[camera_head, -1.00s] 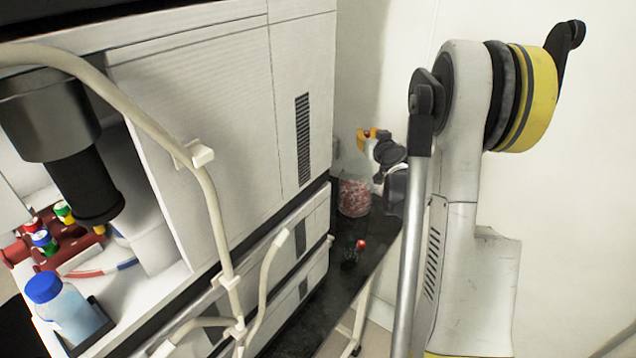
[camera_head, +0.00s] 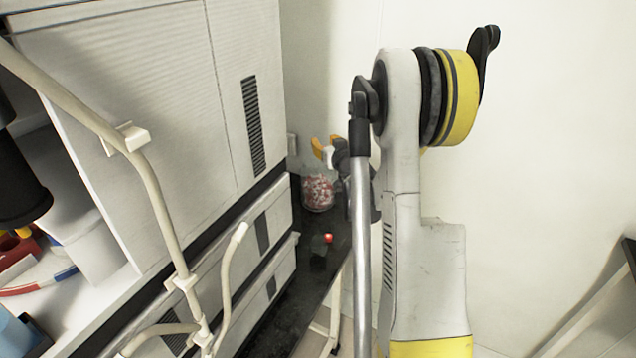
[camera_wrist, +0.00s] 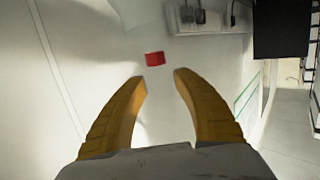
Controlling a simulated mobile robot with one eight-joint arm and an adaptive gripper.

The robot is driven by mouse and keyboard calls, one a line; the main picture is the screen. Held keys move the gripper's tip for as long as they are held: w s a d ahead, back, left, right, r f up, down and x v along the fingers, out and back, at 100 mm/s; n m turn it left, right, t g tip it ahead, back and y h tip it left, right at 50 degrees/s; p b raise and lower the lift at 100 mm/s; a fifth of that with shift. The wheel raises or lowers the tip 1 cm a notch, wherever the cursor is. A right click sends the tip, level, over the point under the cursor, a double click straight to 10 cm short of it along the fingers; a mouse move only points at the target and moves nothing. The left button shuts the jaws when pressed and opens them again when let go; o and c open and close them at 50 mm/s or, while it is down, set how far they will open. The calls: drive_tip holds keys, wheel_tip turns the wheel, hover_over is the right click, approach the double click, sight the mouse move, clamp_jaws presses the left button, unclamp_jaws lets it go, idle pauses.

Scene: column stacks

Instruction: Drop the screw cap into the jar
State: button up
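My gripper (camera_head: 325,146) has orange fingers spread apart, above and close to the jar (camera_head: 318,193) in the head view. The jar is clear, holds many red and whitish bits, and stands on the dark bench. In the wrist view my gripper (camera_wrist: 160,77) is open with nothing between its fingers. A small red piece (camera_wrist: 154,58), which looks like the screw cap, shows just beyond the fingertips, touching neither. I cannot tell how far away it is. No cap can be made out at the gripper in the head view. The jar is not recognisable in the wrist view.
A small red-topped dark item (camera_head: 328,238) stands on the black bench (camera_head: 300,285) nearer than the jar. A large white instrument (camera_head: 150,100) borders the bench on the left, with pale tubing (camera_head: 165,220) in front. A white wall is behind.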

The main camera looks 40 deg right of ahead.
idle(0.3)
drive_tip(key=v, duration=1.2)
